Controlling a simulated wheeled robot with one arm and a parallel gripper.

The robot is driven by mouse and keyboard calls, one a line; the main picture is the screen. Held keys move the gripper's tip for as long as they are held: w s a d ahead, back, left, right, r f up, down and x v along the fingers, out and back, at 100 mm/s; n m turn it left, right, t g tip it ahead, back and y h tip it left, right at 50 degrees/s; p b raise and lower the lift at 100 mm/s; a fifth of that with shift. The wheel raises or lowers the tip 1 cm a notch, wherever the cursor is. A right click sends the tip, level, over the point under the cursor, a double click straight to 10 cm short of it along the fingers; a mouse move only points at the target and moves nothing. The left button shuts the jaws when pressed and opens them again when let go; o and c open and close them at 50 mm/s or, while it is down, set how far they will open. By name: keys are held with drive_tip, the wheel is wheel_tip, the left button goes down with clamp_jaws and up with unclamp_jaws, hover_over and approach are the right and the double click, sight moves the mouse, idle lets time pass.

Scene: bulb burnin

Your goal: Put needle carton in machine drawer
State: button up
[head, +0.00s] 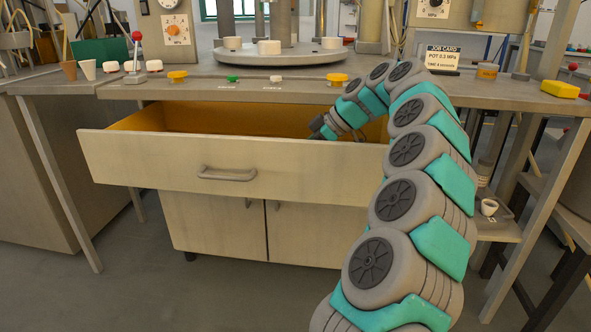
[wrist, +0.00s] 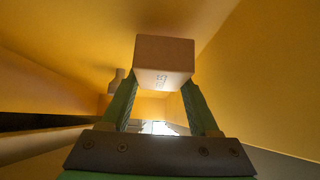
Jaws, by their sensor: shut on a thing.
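The machine drawer (head: 140,158) is pulled open under the bench in the head view, with a pale front, a grey handle and a yellow-orange inside. My arm reaches over its right part, and my gripper (head: 326,128) is at the drawer's opening, its tips hidden. In the wrist view, my gripper (wrist: 163,92) is shut on the needle carton (wrist: 165,55), a small pale pinkish box with faint marks on its face. Yellow-orange drawer walls (wrist: 265,70) surround it there. I cannot tell whether the carton touches the drawer floor. The carton does not show in the head view.
The bench top (head: 210,88) lies just above the drawer, with yellow, green and white buttons along its front edge. A small greyish object (wrist: 117,80) shows behind the carton in the wrist view.

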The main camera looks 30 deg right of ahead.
drive_tip(key=shift+f, duration=1.55)
drive_tip(key=shift+f, duration=0.15)
drive_tip(key=o, duration=1.3)
drive_tip(key=shift+o, duration=0.2)
drive_tip(key=shift+r, duration=0.25)
drive_tip(key=p+v, duration=0.2)
drive_tip(key=v, duration=1)
